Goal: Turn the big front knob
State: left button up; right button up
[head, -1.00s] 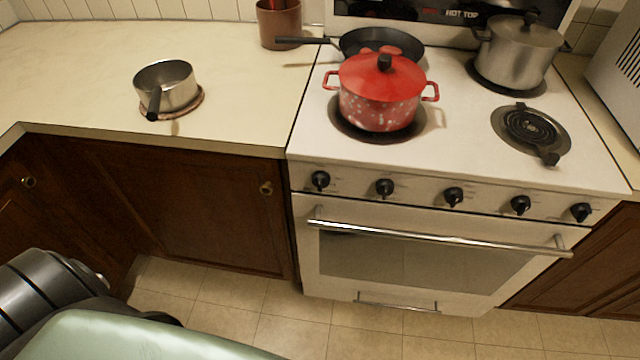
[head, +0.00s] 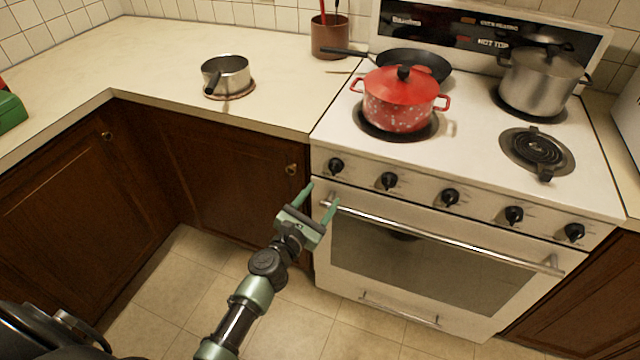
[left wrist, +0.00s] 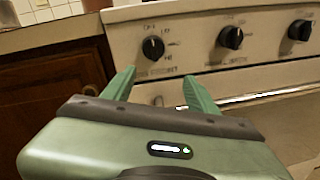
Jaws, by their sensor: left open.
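The stove's front panel carries a row of several black knobs. The leftmost knob (head: 336,165) is nearest my left gripper (head: 320,192); the middle knob (head: 449,197) and the rightmost knob (head: 574,232) are farther right. I cannot tell which is the big one, as they look much alike. My left gripper is open and empty, in front of the stove's left edge. In the left wrist view the leftmost knob (left wrist: 153,47) appears just beyond and between its green fingertips (left wrist: 160,80), apart from them. My right gripper is not visible.
The oven handle (head: 440,235) runs across below the knobs, close to my left gripper. A red pot (head: 400,112), a black pan (head: 425,62) and a steel pot (head: 540,88) stand on the stove. A saucepan (head: 226,75) is on the counter (head: 275,105).

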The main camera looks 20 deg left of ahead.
aim_at(332, 171)
pick_arm(q)
jog(key=shift+n+t, duration=0.3)
jog(key=shift+n, duration=0.4)
jog(key=w, duration=0.2)
jog(key=w+r, duration=0.1)
jog(key=w, duration=0.1)
jog(key=w+r, duration=0.1)
jog(key=w, duration=0.2)
jog(key=shift+b, duration=0.3)
jog(key=shift+w, duration=0.5)
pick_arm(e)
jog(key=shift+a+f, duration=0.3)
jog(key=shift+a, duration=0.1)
pick_arm(q)
jog(key=shift+c, duration=0.4)
grip_shut()
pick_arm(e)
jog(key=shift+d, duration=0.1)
